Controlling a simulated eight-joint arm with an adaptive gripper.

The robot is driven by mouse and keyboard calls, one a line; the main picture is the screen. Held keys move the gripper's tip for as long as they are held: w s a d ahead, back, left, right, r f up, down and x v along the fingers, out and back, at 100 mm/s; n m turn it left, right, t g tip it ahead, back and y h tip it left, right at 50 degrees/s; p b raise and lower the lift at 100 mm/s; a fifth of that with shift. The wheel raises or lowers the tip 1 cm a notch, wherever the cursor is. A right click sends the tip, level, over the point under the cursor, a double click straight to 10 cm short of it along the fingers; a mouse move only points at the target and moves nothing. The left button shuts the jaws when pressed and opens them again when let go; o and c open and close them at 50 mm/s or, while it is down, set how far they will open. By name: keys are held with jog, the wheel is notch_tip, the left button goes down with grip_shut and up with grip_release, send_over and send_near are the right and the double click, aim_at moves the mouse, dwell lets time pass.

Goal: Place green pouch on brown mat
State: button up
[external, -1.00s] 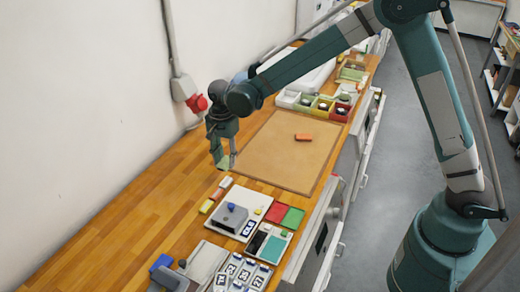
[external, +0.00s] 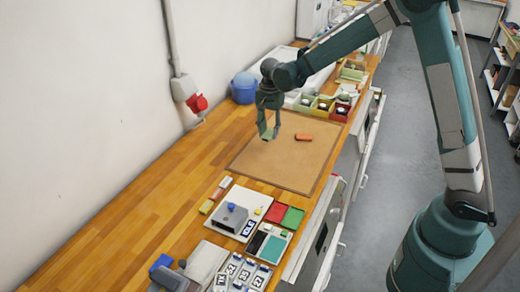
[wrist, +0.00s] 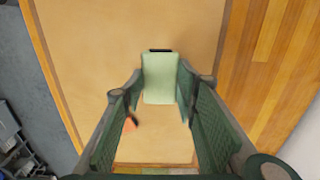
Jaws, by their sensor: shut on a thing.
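The green pouch (wrist: 160,78) is pale green with a dark strip at one end. My gripper (external: 268,133) is shut on it, with a finger on each side in the wrist view (wrist: 160,92). The pouch also shows small between the fingers in the external view (external: 267,135). The brown mat (external: 285,168) lies flat on the wooden bench, and it fills most of the wrist view (wrist: 100,45). The pouch is over the far part of the mat. I cannot tell exactly how high it is above it.
An orange block (external: 303,137) lies on the mat just right of my gripper. Coloured bins (external: 322,104) stand beyond the mat, and a blue round container (external: 244,88) stands behind it. A white tray with a grey box (external: 232,218) sits in front. The mat's near half is clear.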

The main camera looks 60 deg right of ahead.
jog(key=shift+s+d, duration=0.3)
jog(key=shift+d, duration=0.3)
send_over(271, 154)
jog(key=shift+w+f, duration=0.1)
jog(key=shift+f, duration=3)
jog(key=shift+f, duration=1.9)
jog(key=shift+f, duration=0.15)
jog(key=o, duration=0.9)
